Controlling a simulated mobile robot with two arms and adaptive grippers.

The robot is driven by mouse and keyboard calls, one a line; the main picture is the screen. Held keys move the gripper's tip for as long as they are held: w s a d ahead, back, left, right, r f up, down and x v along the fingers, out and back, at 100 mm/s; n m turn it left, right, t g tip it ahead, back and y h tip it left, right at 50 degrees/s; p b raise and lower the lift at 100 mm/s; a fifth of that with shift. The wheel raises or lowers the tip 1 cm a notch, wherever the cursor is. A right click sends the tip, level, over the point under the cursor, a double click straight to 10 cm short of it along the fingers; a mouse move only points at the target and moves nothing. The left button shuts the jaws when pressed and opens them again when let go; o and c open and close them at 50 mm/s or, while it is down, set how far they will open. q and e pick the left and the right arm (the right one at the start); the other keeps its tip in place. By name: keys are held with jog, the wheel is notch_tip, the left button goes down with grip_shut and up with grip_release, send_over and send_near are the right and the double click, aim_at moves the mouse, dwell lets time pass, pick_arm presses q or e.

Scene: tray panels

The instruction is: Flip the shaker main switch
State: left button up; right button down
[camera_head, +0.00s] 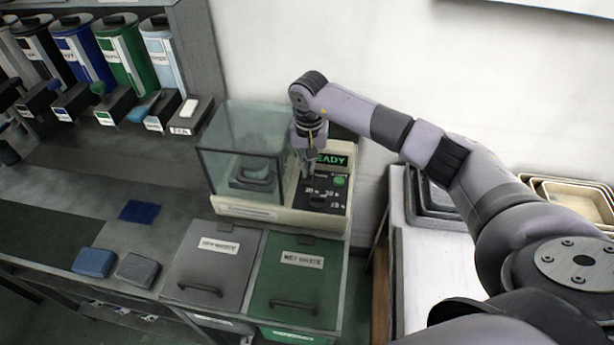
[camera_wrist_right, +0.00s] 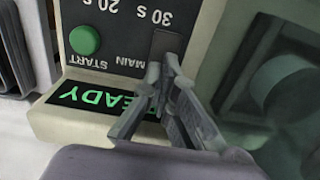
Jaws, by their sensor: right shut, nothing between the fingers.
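The shaker (camera_head: 280,213) stands at the back of the counter, a beige unit with a clear box on its left and a dark control panel (camera_head: 335,192) on its right. The panel has a lit green READY display (camera_head: 335,161), a green START button (camera_head: 340,181) and time labels. In the right wrist view, the main switch (camera_wrist_right: 164,42) is a dark rectangle beside the MAIN label. My right gripper (camera_head: 307,176) is shut and empty over the panel. In the wrist view its fingertips (camera_wrist_right: 164,66) overlap the switch's near end; I cannot tell whether they touch it.
Two lidded waste bins, grey (camera_head: 190,274) and green (camera_head: 268,288), sit in front of the shaker. Coloured canisters (camera_head: 125,52) stand at the back left. Blue and grey blocks (camera_head: 93,263) lie at the front left. Stacked trays (camera_head: 575,200) stand right.

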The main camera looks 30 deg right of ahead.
jog(key=shift+r+p, duration=0.45)
jog(key=shift+r, duration=0.1)
jog(key=shift+r+p, duration=1.15)
jog(key=shift+r, duration=1.65)
jog(key=shift+f, duration=0.1)
